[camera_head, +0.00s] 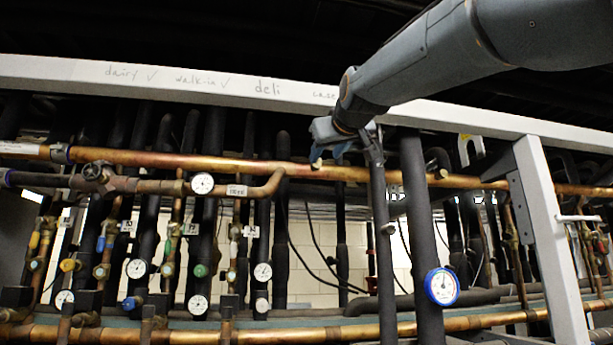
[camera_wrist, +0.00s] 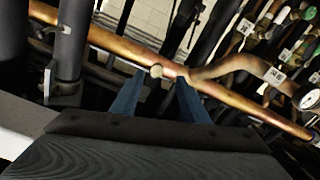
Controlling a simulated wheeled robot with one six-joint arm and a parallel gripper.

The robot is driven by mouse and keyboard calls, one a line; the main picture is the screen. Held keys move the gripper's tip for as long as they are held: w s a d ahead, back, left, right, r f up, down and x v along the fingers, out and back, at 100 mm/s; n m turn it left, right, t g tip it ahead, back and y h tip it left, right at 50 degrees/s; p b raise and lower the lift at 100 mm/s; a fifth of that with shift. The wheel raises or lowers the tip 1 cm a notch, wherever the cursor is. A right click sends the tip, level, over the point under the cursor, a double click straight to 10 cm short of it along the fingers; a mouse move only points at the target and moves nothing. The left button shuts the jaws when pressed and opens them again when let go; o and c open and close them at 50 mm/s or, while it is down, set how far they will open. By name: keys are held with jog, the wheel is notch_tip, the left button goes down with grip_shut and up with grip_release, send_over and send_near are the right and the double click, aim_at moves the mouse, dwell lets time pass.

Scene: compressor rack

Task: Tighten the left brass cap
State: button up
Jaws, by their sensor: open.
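A small pale round cap, seemingly the left brass cap (camera_wrist: 156,71), sits at the long copper pipe in the wrist view. It shows between my two blue fingers, nearer the left fingertip. My gripper (camera_wrist: 161,77) is open, with a finger on either side of the cap; I cannot tell whether either touches it. In the head view the cap (camera_head: 317,163) is a small pale spot just below my gripper (camera_head: 331,154), in front of the copper pipe and right of the pipe elbow. My gripper hides part of that area.
The long copper pipe (camera_head: 225,164) runs across the rack below a white beam (camera_head: 200,82). A dark vertical pipe (camera_head: 420,220) carries a blue gauge (camera_head: 442,286). A white post (camera_head: 553,240) stands at right. Several gauges and valves crowd the left.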

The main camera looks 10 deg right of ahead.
aim_at(319, 160)
jog(key=w+r+p, duration=0.1)
jog(key=w+p, duration=0.2)
jog(key=w, duration=0.5)
jog(key=shift+r+p, duration=0.15)
jog(key=shift+p, duration=0.15)
grip_shut()
jog(key=shift+m, duration=0.3)
jog(key=shift+m+b, duration=1.15)
jog(key=shift+m, duration=1.55)
